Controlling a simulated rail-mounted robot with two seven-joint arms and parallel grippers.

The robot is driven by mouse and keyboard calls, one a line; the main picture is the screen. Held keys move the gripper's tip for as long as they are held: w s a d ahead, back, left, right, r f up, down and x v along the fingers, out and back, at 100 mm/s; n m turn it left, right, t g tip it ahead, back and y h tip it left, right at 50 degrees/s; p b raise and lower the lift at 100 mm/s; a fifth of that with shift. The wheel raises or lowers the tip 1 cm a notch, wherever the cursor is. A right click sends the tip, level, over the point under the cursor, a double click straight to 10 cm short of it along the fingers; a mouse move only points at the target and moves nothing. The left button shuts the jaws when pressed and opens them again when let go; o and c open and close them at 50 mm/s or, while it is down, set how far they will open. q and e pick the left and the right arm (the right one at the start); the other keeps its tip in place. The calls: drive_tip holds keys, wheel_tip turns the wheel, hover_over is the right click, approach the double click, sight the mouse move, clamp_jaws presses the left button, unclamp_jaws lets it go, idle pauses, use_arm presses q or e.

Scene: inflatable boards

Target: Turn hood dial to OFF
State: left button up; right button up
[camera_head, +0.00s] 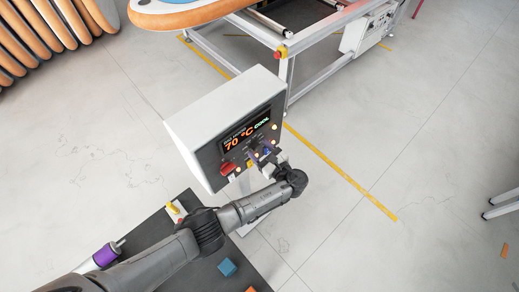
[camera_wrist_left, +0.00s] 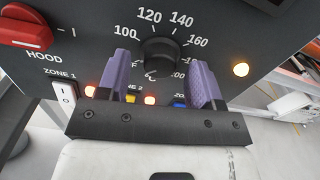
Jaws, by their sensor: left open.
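In the head view the red dial (camera_head: 228,168) is on the control box's (camera_head: 202,118) dark front. My left gripper (camera_wrist_left: 172,80) is open, its purple fingers on either side of the black temperature knob (camera_wrist_left: 160,54), to the right of the hood dial. Whether they touch the knob is unclear. In the head view the gripper (camera_head: 260,158) is at the panel.
The display (camera_head: 246,134) reads 70 °C COOL. A white rocker switch (camera_wrist_left: 66,94) and lit lamps sit below the dials. A metal frame (camera_head: 290,75) stands behind the box. Open floor lies to the right.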

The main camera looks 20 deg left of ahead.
use_arm(q)
drive_tip(key=b+v, duration=0.2)
drive_tip(key=v, duration=1.1)
drive_tip(key=shift+d, duration=0.2)
